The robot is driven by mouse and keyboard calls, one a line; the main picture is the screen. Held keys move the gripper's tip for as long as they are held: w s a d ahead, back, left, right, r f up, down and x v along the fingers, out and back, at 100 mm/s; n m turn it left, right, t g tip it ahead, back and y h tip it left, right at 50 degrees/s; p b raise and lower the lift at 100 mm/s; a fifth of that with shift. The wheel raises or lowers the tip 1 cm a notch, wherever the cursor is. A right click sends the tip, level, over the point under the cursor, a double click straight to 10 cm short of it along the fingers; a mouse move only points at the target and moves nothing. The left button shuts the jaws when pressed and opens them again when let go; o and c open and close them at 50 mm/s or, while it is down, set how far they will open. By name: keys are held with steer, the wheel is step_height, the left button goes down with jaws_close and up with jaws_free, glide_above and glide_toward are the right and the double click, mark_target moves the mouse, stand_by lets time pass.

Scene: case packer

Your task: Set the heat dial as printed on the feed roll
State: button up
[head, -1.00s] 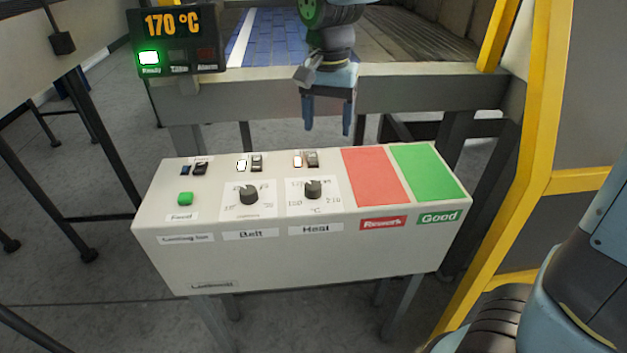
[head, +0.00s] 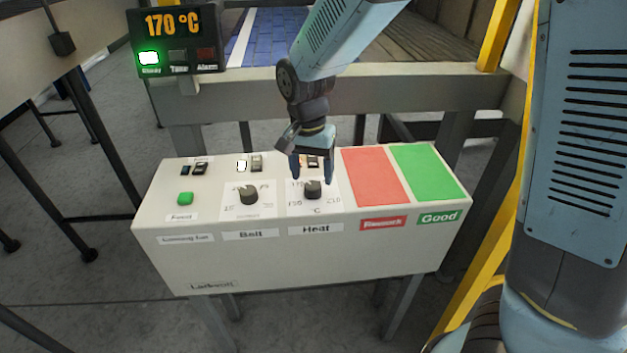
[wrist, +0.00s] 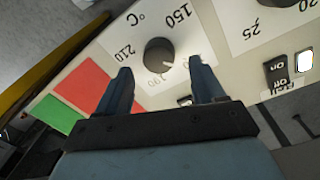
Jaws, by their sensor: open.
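The heat dial (head: 313,189) is a black knob on a white scale plate above the "Heat" label on the control box. It also shows in the wrist view (wrist: 159,56), with 150 and 210 printed around it. My gripper (head: 312,180) is open and empty, its two blue fingers pointing down around or just above the dial. In the wrist view, my gripper (wrist: 166,75) has a finger to either side below the dial, apart from it. The display (head: 174,23) reads 170 °C with a green Ready light. I see no feed roll print.
The belt dial (head: 249,194) sits left of the heat dial, and a green feed button (head: 185,199) further left. Small switches line the back edge. Red Rework (head: 375,176) and green Good (head: 427,171) pads lie right. A yellow frame (head: 490,140) stands at right.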

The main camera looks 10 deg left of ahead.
mark_target(314, 184)
steer(key=shift+d+f, duration=0.1)
steer(key=shift+f, duration=1.4)
steer(key=shift+c, duration=0.4)
steer(key=shift+d, duration=0.1)
steer(key=c, duration=1)
steer(key=shift+o, duration=0.2)
